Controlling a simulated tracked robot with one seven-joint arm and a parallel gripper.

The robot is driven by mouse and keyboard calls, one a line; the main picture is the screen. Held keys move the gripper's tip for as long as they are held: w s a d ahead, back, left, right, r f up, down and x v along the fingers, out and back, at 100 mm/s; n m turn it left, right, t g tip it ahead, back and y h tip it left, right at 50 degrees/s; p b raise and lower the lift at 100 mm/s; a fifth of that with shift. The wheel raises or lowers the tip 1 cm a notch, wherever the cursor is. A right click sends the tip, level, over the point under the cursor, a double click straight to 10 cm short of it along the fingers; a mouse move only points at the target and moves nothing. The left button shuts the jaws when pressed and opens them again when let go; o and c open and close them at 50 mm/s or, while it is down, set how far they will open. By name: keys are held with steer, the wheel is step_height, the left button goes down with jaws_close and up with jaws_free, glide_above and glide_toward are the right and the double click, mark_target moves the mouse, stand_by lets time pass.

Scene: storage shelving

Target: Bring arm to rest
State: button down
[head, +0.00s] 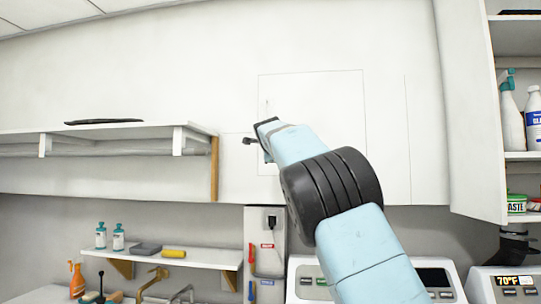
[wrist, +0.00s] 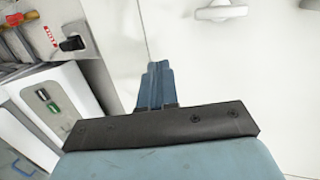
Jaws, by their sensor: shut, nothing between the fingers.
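My arm reaches up from the lower right of the head view, with its light blue links and black ribbed joint in front of the white wall cabinet (head: 384,128). The wrist end is raised in front of the cabinet's panels, and its fingers are mostly hidden there. In the wrist view my gripper (wrist: 157,68) shows with its two blue-grey fingers together and nothing between them. The fingertips appear in front of a white panel seam; I cannot tell the gap to the panel.
A white wall shelf (head: 110,129) is on the left and an open cabinet (head: 480,120) with bottles on the right. Below are a small shelf (head: 160,258) with bottles and sponges, a brass tap (head: 152,280) and white machines (head: 305,278). A handle (wrist: 220,11) shows in the wrist view.

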steer(key=shift+v, duration=2.2)
steer(key=s+d+f+n+g, duration=0.1)
steer(key=s+d+f, duration=0.15)
steer(key=d, duration=0.45)
steer(key=s+d+f+n+g, duration=0.1)
steer(key=s+d+f+g, duration=0.15)
steer(key=d, duration=0.45)
steer(key=s+d+f+n+g, duration=0.1)
steer(key=s+d+f+n, duration=0.2)
steer(key=s+d+f, duration=0.5)
steer(key=s+f+n+g, duration=0.1)
steer(key=s+f+n, duration=0.3)
steer(key=s, duration=0.9)
steer(key=s+d+f+n+g, duration=0.1)
steer(key=s+f+n, duration=0.4)
steer(key=s+f, duration=0.6)
steer(key=s+d+f+n+g, duration=0.1)
steer(key=s+f+n, duration=0.3)
steer(key=s, duration=1.2)
steer(key=shift+s+f+n+g+y, duration=0.35)
steer(key=shift+f+g, duration=0.3)
steer(key=shift+f, duration=1.05)
